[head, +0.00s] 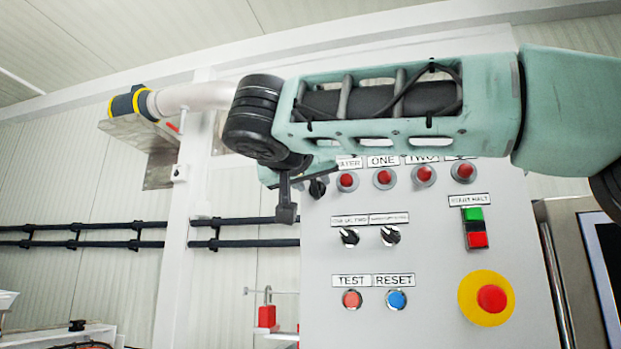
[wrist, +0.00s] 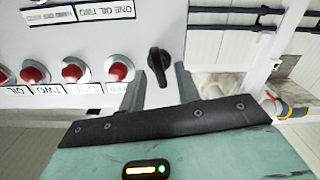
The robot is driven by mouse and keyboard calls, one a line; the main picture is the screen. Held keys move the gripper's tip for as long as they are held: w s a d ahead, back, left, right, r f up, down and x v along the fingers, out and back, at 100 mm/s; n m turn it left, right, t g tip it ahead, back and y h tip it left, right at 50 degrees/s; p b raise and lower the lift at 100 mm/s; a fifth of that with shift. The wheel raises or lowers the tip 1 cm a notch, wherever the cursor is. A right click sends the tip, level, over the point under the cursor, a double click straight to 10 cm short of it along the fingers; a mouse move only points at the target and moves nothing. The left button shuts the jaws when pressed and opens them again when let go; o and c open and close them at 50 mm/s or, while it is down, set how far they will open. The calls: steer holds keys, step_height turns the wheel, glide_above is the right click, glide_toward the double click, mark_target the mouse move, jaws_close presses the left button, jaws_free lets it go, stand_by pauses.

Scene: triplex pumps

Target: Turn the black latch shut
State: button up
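The black latch (head: 317,188) is a small dark knob at the upper left edge of the grey control panel (head: 430,265), partly hidden by my arm in the head view. In the wrist view the latch (wrist: 159,64) stands out from the panel, its handle pointing roughly up and down and slightly tilted. My gripper (wrist: 160,82) is open, with one finger on each side of the latch's line and nothing held. The latch shows in the gap between the fingertips; I cannot tell whether they touch it. In the head view my gripper (head: 286,212) hangs at the panel's left edge.
Red buttons (head: 383,178) sit in a row right of the latch. Two black selector switches (head: 349,237), a red test button (head: 352,299), a blue reset button (head: 396,299) and a yellow-ringed emergency stop (head: 489,298) are lower. Dark pipes (head: 130,235) run along the left wall.

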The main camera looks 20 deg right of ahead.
jaws_close()
steer(key=n+b, duration=0.1)
steer(key=n, duration=0.2)
steer(key=shift+w+n, duration=0.1)
steer(key=shift+n, duration=0.3)
steer(key=n, duration=0.3)
steer(key=shift+a+n, duration=0.1)
steer(key=shift+n, duration=0.2)
steer(key=n+p, duration=0.2)
steer(key=n, duration=0.3)
steer(key=shift+f, duration=0.1)
steer(key=shift+a+f+n+p, duration=0.15)
steer(key=shift+n+p, duration=0.3)
steer(key=shift+n, duration=1.15)
